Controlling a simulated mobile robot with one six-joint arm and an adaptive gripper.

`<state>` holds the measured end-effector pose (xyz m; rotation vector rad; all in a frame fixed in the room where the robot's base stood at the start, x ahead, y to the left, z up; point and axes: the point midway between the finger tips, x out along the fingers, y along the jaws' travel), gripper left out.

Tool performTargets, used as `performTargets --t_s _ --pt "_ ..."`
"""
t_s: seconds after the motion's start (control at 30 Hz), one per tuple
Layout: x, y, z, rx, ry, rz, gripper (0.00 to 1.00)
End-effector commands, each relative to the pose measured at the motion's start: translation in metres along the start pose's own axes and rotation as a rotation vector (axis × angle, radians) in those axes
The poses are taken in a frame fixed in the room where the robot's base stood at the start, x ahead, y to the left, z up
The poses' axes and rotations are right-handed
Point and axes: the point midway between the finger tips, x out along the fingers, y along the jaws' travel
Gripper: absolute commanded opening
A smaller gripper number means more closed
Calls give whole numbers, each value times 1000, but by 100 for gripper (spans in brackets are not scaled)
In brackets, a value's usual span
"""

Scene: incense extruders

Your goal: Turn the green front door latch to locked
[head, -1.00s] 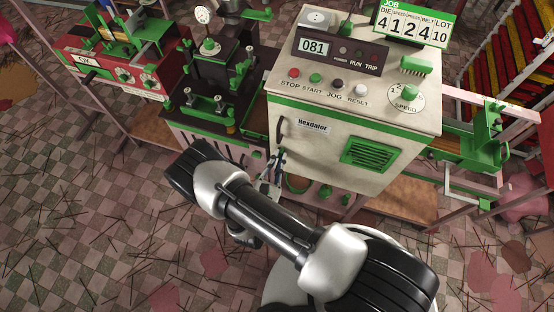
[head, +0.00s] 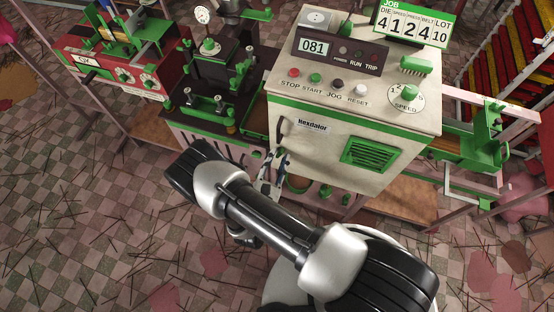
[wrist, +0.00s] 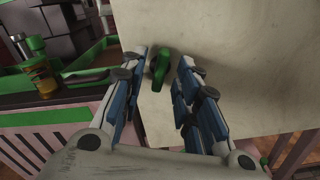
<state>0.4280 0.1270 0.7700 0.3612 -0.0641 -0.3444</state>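The green latch (wrist: 160,66) sits on the cream front door (wrist: 225,40) of the machine, near the door's left edge. In the wrist view it lies between my gripper's blue-padded fingertips (wrist: 163,58), nearer the left one. My gripper is open, with a finger on each side of the latch. I cannot tell whether either finger touches it. In the head view my gripper (head: 274,165) is at the lower left of the cream door (head: 325,155).
Buttons and a speed dial (head: 404,98) are on the sloped panel above. A dark press with green clamps (head: 205,100) stands close on the left. Thin sticks litter the checked floor.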

Motion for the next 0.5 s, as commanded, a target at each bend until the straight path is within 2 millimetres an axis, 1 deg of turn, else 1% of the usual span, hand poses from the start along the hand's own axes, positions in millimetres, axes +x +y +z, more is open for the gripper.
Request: performTargets --t_s 0.27,0.37,0.5 --pt "-2 0 0 -1 1 1 30" --pt "-9 1 -1 -2 3 4 30" --pt "-31 2 -1 -3 4 7 30"
